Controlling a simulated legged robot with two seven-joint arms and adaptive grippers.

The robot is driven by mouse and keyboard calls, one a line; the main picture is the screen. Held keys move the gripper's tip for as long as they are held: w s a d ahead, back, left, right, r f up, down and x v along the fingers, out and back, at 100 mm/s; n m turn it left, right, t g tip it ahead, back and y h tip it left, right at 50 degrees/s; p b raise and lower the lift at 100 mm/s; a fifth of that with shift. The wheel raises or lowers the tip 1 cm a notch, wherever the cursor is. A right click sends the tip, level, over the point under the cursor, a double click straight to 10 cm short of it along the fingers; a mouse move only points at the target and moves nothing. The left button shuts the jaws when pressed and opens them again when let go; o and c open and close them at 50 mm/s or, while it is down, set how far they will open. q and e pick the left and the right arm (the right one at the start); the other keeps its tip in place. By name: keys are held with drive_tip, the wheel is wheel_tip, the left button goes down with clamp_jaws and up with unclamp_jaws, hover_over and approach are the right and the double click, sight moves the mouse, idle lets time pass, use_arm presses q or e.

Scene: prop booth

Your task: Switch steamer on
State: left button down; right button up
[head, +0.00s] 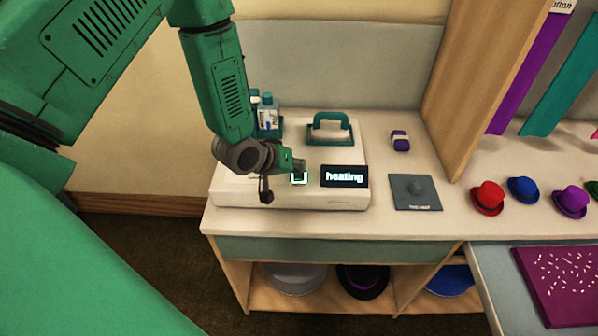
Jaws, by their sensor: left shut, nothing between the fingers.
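The steamer is a white, low box (235,193) on the counter, in the middle of the head view. Its black display (344,176) reads "heating". A small button (299,178) with a lit, pale green-white edge sits left of the display. A teal handle (329,126) stands at the back of the steamer. My left gripper (282,180) is shut and empty, with its tip at or just above the button. I cannot tell whether it touches. The gripper hides part of the steamer's left top. My right gripper is not in view.
Bottles (268,114) stand behind my left gripper. A grey mat (415,192) and a small purple-and-white item (400,140) lie right of the steamer. A wooden divider (480,85) rises further right, with small hats such as a red one (488,198) beyond. Larger hats sit on the shelf below.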

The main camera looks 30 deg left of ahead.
use_arm(q)
drive_tip(key=shift+r+p, duration=0.6)
drive_tip(key=shift+r, duration=0.2)
wheel_tip(320, 180, up, 5)
drive_tip(key=p, duration=0.4)
